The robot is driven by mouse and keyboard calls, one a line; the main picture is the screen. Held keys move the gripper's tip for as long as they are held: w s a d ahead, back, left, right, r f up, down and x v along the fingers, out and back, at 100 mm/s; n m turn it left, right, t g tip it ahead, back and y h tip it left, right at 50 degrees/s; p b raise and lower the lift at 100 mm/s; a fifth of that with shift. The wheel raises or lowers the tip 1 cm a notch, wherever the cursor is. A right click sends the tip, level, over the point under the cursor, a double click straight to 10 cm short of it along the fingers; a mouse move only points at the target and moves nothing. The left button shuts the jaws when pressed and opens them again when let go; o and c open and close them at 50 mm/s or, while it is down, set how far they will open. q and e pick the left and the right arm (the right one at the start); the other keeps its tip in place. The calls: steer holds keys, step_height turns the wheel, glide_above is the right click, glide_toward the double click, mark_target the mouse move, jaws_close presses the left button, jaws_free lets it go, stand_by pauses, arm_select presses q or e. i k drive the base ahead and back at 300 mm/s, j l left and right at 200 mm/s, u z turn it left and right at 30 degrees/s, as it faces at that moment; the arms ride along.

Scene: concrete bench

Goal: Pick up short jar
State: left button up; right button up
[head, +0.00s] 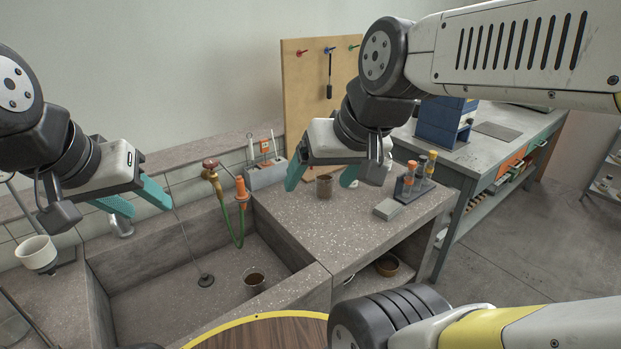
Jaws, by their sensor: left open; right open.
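A small jar (325,188) with brown contents stands upright on the speckled concrete bench (345,225). Another small jar or cup (254,281) with dark contents stands on the sink floor. I cannot tell from this view which one is the short jar. My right gripper (319,184) is open, its teal fingers on either side of the bench jar in the picture; whether they are above it or level with it is unclear. My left gripper (138,200) is open and empty over the left part of the sink.
The sink (150,250) has a tap with a green hose (238,225). A rack of tubes (414,182) and a grey block (388,209) stand right of the bench jar. A white cup (36,253) is at far left. A brown bowl (387,265) sits below the bench.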

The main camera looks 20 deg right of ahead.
mark_target(324, 186)
steer(key=l+u, duration=0.5)
steer(key=i+l+u, duration=0.1)
steer(key=l+u, duration=0.2)
steer(key=u, duration=0.15)
